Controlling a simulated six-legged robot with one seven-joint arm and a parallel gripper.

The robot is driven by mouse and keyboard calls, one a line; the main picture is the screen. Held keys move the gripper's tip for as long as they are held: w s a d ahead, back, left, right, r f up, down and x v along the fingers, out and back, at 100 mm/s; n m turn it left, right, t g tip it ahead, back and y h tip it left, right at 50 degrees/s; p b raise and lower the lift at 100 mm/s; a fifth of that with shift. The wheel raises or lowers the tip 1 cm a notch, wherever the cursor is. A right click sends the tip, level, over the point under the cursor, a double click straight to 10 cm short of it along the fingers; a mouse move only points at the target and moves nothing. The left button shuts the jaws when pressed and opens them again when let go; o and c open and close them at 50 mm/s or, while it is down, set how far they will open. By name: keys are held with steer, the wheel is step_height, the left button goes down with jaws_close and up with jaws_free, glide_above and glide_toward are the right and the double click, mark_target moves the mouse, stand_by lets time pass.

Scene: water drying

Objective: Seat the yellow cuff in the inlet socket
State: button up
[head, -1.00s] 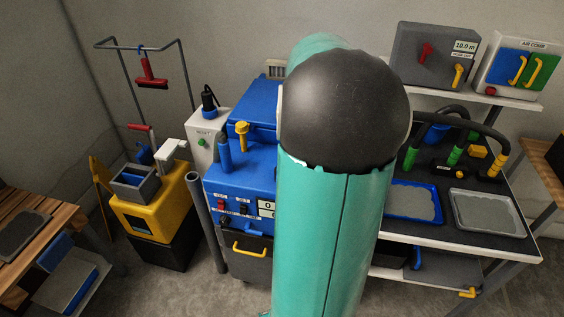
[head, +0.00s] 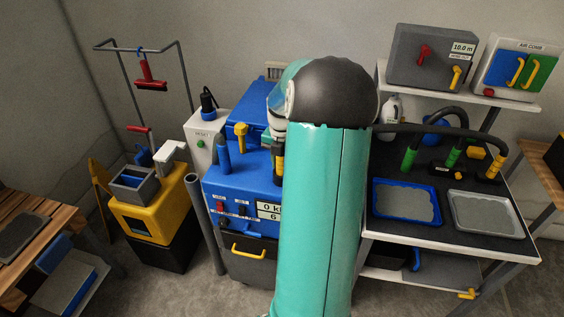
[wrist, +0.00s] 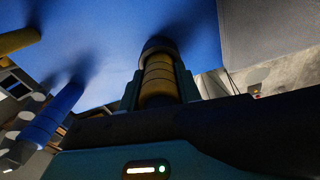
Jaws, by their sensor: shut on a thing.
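My gripper (wrist: 158,78) is shut on the yellow cuff (wrist: 158,82), which shows as a banded yellow cylinder between the fingers in the wrist view. A dark ring (wrist: 158,46) lies at the cuff's far end, against the blue face of the machine (wrist: 120,35). I cannot tell whether this ring is the inlet socket or part of the cuff, nor whether the cuff is inside it. In the head view a small yellow part of the cuff (head: 278,168) shows beside my arm, by the blue machine (head: 238,190). My arm hides most of the gripper there.
A blue peg (head: 223,154) and a yellow peg (head: 241,136) stand on the machine left of my arm. A dark hose (head: 400,127) runs behind my arm from the right bench. That bench holds a blue tray (head: 375,200), a grey tray (head: 453,215) and coloured hose ends.

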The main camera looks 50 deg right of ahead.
steer(key=shift+f, duration=0.15)
steer(key=o, duration=1.1)
steer(key=shift+c, duration=0.2)
